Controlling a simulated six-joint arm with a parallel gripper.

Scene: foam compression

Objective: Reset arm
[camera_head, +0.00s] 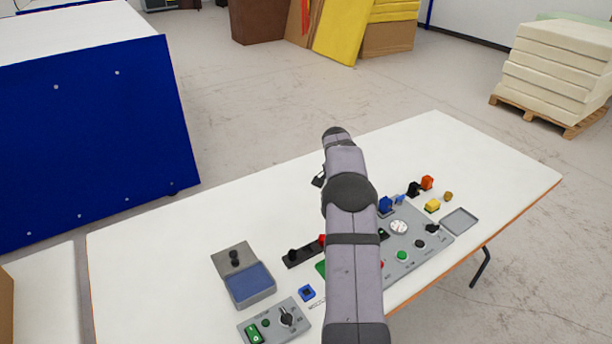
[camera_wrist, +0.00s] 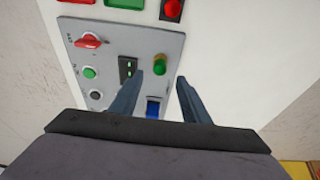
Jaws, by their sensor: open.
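My gripper (camera_wrist: 158,98) shows in the wrist view with its two dark fingers apart and nothing between them. It points down over the edge of a grey control panel on the white table. In the head view my arm reaches forward across the table and hides part of the grey control panel (camera_head: 408,246). The gripper itself is mostly hidden behind my arm there.
Left of my arm are a grey box with a blue inside (camera_head: 249,284) and a smaller panel with a green switch (camera_head: 274,322). A shallow grey tray (camera_head: 459,221) and small coloured parts lie right. The far right of the white table (camera_head: 500,165) is clear.

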